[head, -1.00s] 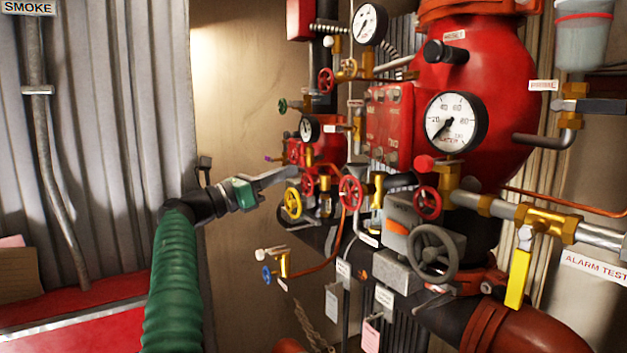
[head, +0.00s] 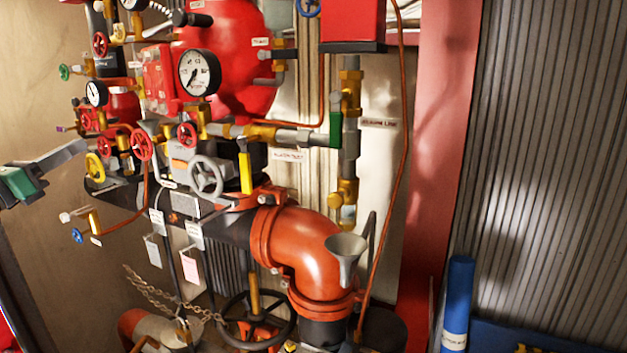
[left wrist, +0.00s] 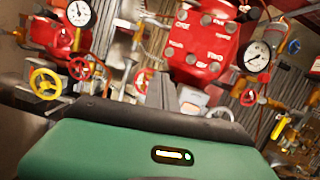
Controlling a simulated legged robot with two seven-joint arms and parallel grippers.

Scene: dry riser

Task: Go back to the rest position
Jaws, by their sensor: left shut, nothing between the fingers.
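My left gripper (head: 78,148) comes in at the left edge of the head view, its green body partly cut off by the frame. Its grey fingers are shut and empty. The fingertips appear just up and left of a small yellow handwheel (head: 95,168); I cannot tell the gap in depth. In the left wrist view the shut grey fingers (left wrist: 160,90) point toward the red valve assembly, with the yellow handwheel (left wrist: 45,82) to their left. My right gripper is in neither view.
Red handwheels (head: 141,145), a pressure gauge (head: 199,72) and a grey handwheel (head: 206,176) crowd the riser near my left gripper. A blue-handled valve (head: 77,235) sticks out below it. An orange pipe elbow (head: 305,250) bends down. Corrugated wall (head: 545,170) stands at right.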

